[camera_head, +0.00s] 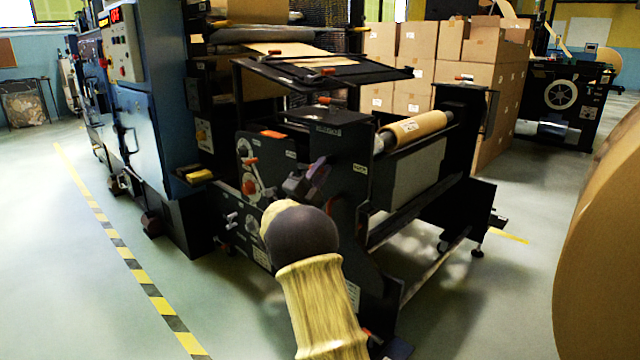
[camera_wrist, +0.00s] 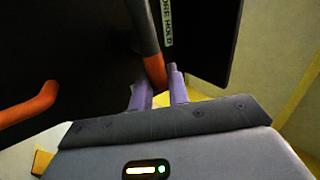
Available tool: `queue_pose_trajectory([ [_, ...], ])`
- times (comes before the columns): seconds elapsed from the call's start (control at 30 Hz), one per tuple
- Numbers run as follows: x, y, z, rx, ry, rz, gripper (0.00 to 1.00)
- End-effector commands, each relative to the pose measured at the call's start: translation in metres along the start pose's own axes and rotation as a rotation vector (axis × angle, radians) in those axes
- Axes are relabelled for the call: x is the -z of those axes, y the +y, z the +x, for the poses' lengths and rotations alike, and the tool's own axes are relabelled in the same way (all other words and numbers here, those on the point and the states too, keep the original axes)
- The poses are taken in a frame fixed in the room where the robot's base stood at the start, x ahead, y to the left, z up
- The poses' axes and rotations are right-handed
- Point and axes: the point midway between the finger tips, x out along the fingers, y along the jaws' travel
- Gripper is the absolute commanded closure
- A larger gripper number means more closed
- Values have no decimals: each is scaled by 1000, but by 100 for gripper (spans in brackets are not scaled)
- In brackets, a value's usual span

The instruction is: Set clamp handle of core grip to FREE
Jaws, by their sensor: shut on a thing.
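In the wrist view, an orange-tipped handle with a dark shaft (camera_wrist: 155,72) runs down from the top and ends between the two purple fingers of my gripper (camera_wrist: 158,88). The gripper is shut on it near its orange end. A white label (camera_wrist: 167,22) beside the shaft has text ending in "HOLD"; I see no FREE mark. In the head view my gripper (camera_head: 312,176) is at the dark end plate of the unwind stand (camera_head: 340,150), and hides the handle there. A kraft roll (camera_head: 415,128) sits on the stand's shaft.
Another orange lever (camera_wrist: 30,105) stands left of my gripper in the wrist view. A control panel with a round dial (camera_head: 250,170) is left of the gripper. A large paper roll (camera_head: 605,240) stands at the right. Striped tape (camera_head: 130,262) marks open floor at left.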

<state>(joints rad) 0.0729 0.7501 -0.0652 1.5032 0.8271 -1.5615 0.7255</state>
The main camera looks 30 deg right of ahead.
Motion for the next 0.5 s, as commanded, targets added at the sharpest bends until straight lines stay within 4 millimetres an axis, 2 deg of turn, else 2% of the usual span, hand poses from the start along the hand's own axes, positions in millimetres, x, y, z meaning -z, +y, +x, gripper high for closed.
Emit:
queue_pose_trajectory([
  [0.03, -1, 8, -5, -4, 14, 19, 100],
  [0.5, -1, 7, -5, -4, 74, 108, 100],
])
